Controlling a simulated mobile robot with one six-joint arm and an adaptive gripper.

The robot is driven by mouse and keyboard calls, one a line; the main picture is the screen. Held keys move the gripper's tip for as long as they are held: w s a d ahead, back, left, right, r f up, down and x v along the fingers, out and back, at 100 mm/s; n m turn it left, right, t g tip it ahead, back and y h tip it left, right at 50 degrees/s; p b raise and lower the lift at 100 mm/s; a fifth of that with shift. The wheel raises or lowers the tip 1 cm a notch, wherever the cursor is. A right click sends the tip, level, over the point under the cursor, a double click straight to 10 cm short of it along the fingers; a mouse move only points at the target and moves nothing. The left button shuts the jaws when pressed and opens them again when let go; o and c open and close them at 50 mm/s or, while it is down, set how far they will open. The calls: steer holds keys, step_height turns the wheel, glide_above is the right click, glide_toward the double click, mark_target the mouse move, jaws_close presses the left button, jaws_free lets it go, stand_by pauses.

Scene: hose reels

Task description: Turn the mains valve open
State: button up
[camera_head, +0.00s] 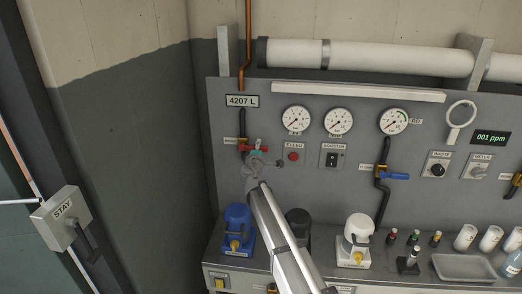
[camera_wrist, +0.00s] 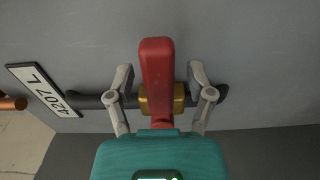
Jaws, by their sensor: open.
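The mains valve has a red lever (camera_head: 260,149) on a brass body at the upper left of the panel, beside the 4207 L plate. In the wrist view the red lever (camera_wrist: 157,75) stands across the dark pipe (camera_wrist: 90,101), at right angles to it, with the brass body (camera_wrist: 178,98) behind. My gripper (camera_wrist: 161,80) is open, with one finger on each side of the lever and a visible gap on both sides. In the head view my gripper (camera_head: 253,164) is close in front of the valve and hides part of its pipe.
A second valve with a blue lever (camera_head: 394,176) is to the right. A red button (camera_head: 293,157) and a switch (camera_head: 332,159) are near my gripper. Below, a shelf holds a blue pump (camera_head: 238,230), a white pump (camera_head: 357,238), small bottles and a grey tray (camera_head: 440,268).

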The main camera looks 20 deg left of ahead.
jaws_close()
steer(key=shift+s+d, duration=0.1)
steer(key=shift+d, duration=0.15)
steer(key=shift+a+r, duration=0.1)
steer(key=shift+a, duration=0.25)
